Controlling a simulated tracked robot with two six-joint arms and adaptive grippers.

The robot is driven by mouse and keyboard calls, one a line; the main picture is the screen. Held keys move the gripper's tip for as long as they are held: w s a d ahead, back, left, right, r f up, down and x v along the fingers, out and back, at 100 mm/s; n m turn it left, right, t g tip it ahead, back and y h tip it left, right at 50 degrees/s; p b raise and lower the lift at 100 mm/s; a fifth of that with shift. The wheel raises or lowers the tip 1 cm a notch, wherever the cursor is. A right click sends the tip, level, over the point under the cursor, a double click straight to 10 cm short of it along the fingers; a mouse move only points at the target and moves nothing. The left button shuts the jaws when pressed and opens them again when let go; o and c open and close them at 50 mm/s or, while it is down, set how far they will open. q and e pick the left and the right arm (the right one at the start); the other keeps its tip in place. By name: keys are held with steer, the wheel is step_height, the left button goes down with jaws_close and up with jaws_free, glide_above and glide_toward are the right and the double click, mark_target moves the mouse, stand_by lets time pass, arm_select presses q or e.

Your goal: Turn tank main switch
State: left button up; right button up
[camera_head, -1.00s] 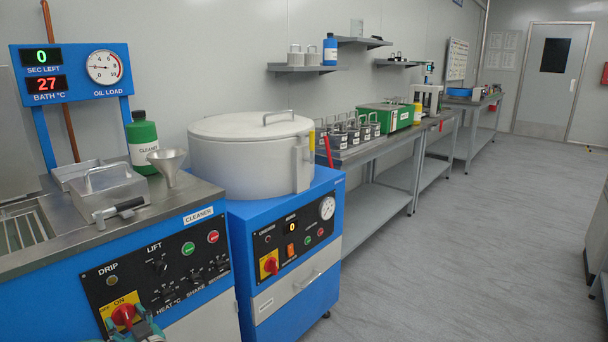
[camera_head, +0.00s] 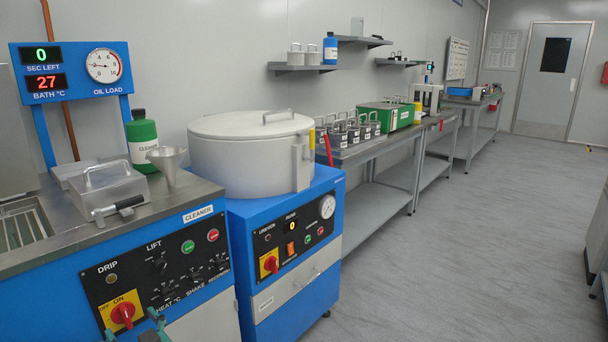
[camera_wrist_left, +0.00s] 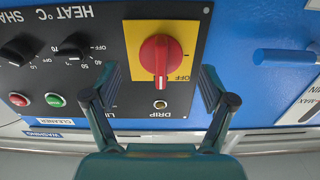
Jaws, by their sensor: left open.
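The tank main switch is a red rotary knob (camera_head: 123,313) on a yellow plate, low on the cleaner's black control panel (camera_head: 95,270). In the head view its ON label is above the knob and OFF is to the upper left. The knob also shows in the left wrist view (camera_wrist_left: 160,55), which is upside down; its pale mark is on the side toward ON. My left gripper (camera_head: 134,326) is open at the bottom edge of the head view. In the left wrist view its fingers (camera_wrist_left: 162,80) stand apart, either side of the knob, with visible gaps. My right gripper is not in view.
Smaller black knobs and green and red buttons share the panel. A blue handle (camera_wrist_left: 285,57) juts out at the right in the wrist view. A blue machine (camera_head: 285,260) with its own red-yellow switch (camera_head: 269,263) stands to the right.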

arm_select(q)
steer(key=shift+b+v, duration=0.3)
steer(key=shift+v, duration=2.05)
step_height(320, 180, down, 9)
steer(key=s+a+m+h, duration=0.2)
steer(key=s+d+f+m+g+h, duration=0.15)
steer(key=d+f+h, duration=0.25)
steer(key=f, duration=0.4)
steer(key=s+d+f+m+g+h, duration=0.1)
steer(key=s+d+f+m+h, duration=0.15)
steer(key=d+f+h, duration=0.35)
steer(key=s+d+f+m+g+h, duration=0.1)
steer(key=s+d+f+g+h, duration=0.25)
steer(key=s+d+f, duration=0.6)
steer(key=s+d+g+h, duration=0.25)
steer(key=s+g, duration=0.25)
steer(key=s, duration=0.5)
step_height(320, 180, up, 26)
steer(key=p, duration=2.5)
steer(key=shift+s+d, duration=0.35)
steer(key=shift+d, duration=0.05)
